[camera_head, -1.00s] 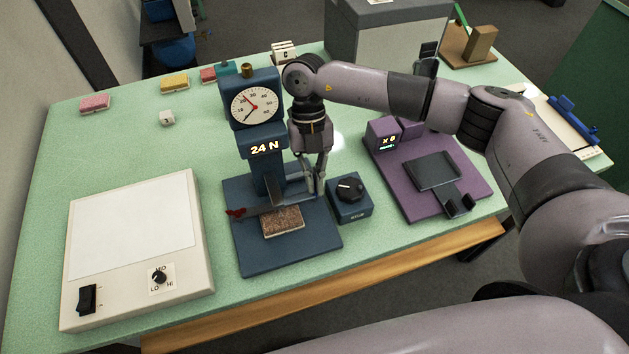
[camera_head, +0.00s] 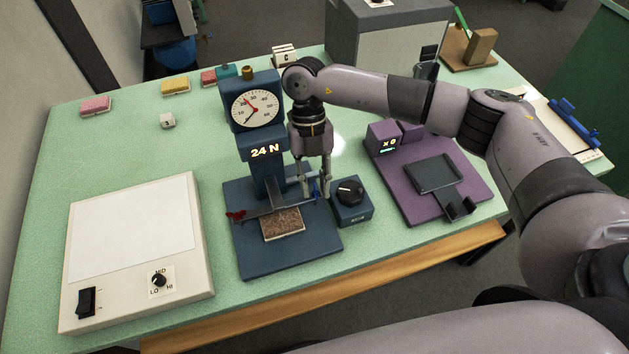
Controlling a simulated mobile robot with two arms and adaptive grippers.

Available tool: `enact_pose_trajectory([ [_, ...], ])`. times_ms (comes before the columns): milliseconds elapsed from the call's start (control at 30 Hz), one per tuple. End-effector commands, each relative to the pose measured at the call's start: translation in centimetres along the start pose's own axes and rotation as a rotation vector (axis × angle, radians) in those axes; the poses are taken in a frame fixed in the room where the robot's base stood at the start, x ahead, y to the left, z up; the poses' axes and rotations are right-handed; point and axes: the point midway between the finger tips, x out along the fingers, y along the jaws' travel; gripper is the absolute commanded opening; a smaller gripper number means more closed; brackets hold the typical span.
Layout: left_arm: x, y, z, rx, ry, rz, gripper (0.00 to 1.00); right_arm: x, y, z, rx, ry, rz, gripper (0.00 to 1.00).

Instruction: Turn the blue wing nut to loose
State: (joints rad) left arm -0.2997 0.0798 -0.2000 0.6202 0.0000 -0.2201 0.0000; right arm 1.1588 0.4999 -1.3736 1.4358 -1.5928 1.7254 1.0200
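The blue wing nut (camera_head: 314,187) sits at the right end of the clamp bar (camera_head: 276,208) on the dark blue gauge stand (camera_head: 252,108). My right gripper (camera_head: 316,192) points down over it. Its fingers stand apart, one on each side of the blue wing nut, and look open. I cannot tell whether they touch it. A red wing nut (camera_head: 236,214) sits at the bar's left end. A brown textured sample (camera_head: 282,223) lies under the bar. The display reads 24 N. My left gripper is not in view.
A dark knob box (camera_head: 350,200) stands just right of the gripper. A purple stand (camera_head: 430,182) is further right, and a white light panel (camera_head: 135,235) is at the left. Small colored blocks lie at the back left.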

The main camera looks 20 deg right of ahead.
Motion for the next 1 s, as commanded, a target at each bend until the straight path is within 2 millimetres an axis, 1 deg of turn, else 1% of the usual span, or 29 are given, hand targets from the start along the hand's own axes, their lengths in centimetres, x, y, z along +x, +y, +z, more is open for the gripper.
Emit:
enact_pose_trajectory([
  [133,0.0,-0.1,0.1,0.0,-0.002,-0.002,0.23,-0.4,0.0,0.0,0.001,-0.001,0.0,0.23],
  [267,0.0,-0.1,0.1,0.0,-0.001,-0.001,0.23,-2.0,0.0,0.1,0.001,-0.004,0.001,0.23],
  [500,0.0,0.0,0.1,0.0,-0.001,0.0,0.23,-7.2,0.0,0.1,0.001,-0.004,0.001,0.23],
  [600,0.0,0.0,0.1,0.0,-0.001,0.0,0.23,-9.1,0.0,0.1,0.0,-0.003,0.001,0.23],
  [700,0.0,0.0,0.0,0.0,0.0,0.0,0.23,-10.6,0.1,0.1,0.0,-0.002,0.001,0.23],
  [833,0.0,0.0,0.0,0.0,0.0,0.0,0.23,-11.7,0.0,0.1,0.0,-0.001,0.0,0.23],
  [1000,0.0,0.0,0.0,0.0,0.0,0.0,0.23,-12.0,0.0,0.0,0.0,0.0,0.0,0.23],
])
